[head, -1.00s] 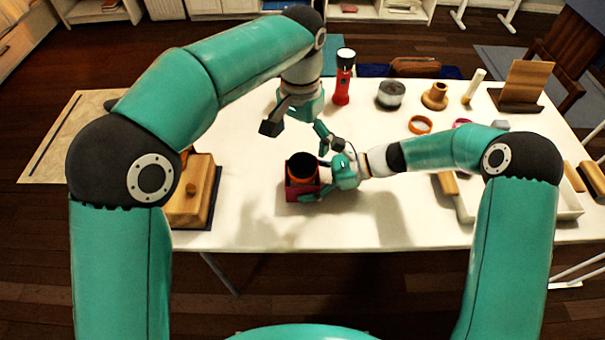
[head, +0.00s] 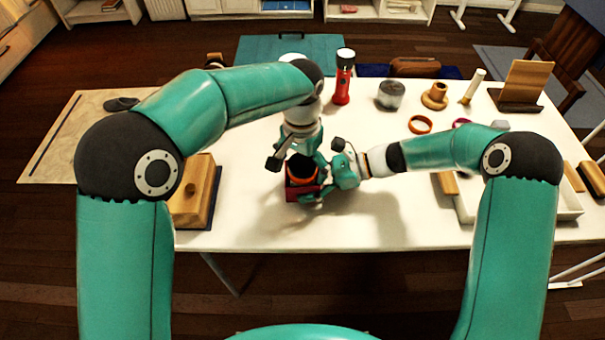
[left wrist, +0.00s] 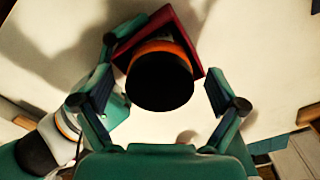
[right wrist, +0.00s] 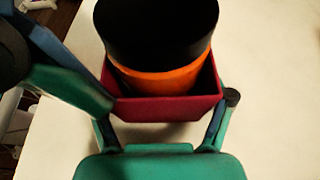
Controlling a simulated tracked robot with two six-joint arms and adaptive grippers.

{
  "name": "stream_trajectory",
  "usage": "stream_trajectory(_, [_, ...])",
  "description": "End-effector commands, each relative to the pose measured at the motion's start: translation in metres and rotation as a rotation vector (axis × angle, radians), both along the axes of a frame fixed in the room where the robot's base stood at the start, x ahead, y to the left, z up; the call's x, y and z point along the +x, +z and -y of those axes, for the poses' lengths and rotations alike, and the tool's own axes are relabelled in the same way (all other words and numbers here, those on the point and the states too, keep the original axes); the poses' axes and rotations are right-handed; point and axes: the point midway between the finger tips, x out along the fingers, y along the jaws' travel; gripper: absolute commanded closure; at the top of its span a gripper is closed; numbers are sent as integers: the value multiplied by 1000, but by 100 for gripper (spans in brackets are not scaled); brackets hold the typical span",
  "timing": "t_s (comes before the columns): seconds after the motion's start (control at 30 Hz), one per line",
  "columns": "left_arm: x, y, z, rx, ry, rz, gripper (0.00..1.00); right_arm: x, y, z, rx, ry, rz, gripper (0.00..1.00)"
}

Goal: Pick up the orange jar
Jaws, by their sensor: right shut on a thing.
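The orange jar (head: 301,170) has a black top and an orange band. It stands inside a small dark red box (head: 294,195) on the white table; its lower part is hidden by the walls. The jar (left wrist: 160,80) also shows in the left wrist view. My left gripper (head: 300,163) is open above the box, with its fingers on either side of the jar and visible gaps in the left wrist view. My right gripper (right wrist: 163,118) is shut on the red box (right wrist: 165,107) from the right side.
A wooden block with a knob (head: 192,195) lies left of the box. Behind stand a red flashlight (head: 343,80), a glass jar (head: 390,94) and an orange ring (head: 420,124). A white tray (head: 562,208) is at the right. The front middle of the table is clear.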

Motion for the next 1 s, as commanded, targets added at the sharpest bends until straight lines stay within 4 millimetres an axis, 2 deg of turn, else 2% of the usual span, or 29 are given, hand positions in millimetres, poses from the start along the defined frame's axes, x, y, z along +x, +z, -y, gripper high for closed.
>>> stream_trajectory(0.03, [0, 0, 0, 0, 0, 0, 15, 0, -2, 0, -2, 1, -1, 53])
stream_trajectory(0.07, [0, 0, 0, 0, 0, 0, 20, 0, -2, 0, -2, 1, -1, 53])
stream_trajectory(0.4, [0, 0, 0, 0, 0, 0, 77, 0, -2, 0, -3, 1, -1, 53])
stream_trajectory(0.73, [0, 7, 0, -2, 0, 2, 78, 0, -2, 0, -3, 0, -1, 53])
stream_trajectory(0.87, [1, 23, 0, -3, 2, 4, 78, 0, -2, 0, -3, 0, -1, 53])
stream_trajectory(1.0, [1, 50, 1, -4, 2, 6, 78, 0, -2, 0, -3, 0, -1, 53])
